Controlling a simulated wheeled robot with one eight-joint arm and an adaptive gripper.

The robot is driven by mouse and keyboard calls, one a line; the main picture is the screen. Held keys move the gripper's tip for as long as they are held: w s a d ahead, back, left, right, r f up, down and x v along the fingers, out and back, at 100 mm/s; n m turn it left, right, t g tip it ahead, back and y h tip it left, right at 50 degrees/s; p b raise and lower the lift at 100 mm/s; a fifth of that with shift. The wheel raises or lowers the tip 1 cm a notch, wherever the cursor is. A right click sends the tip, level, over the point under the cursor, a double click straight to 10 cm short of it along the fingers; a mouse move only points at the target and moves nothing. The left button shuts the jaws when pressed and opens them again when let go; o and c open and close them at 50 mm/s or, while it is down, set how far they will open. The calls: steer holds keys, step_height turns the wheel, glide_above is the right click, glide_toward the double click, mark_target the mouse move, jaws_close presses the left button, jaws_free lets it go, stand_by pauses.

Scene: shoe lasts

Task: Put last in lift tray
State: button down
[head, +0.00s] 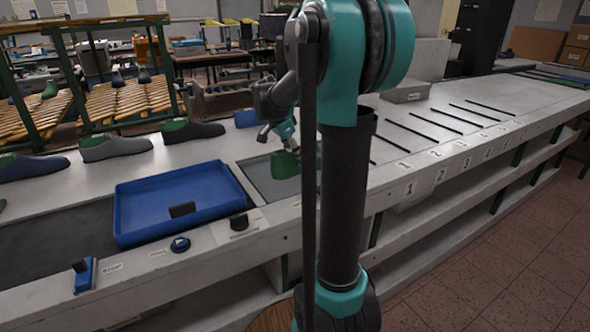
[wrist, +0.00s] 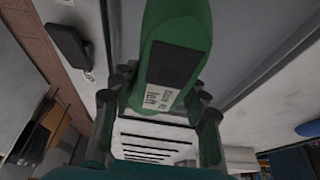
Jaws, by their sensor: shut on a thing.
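A green last (wrist: 178,50) is between the fingers of my gripper (wrist: 160,118) in the wrist view. Its end bears a dark patch and a white label that seems to read "Left". In the head view the green last (head: 285,165) hangs under my gripper (head: 283,148), over a grey recessed panel (head: 256,184) in the bench. My arm hides part of this panel. I cannot tell by sight which of these is the lift tray, nor whether the last touches the panel.
Numbered, slotted bench (head: 470,112) extends right, mostly clear.

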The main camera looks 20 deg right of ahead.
mark_target(286, 151)
steer(key=shift+f, duration=2.65)
steer(key=shift+f, duration=0.1)
steer(key=c, duration=0.8)
jaws_free()
steer(key=v, duration=1.2)
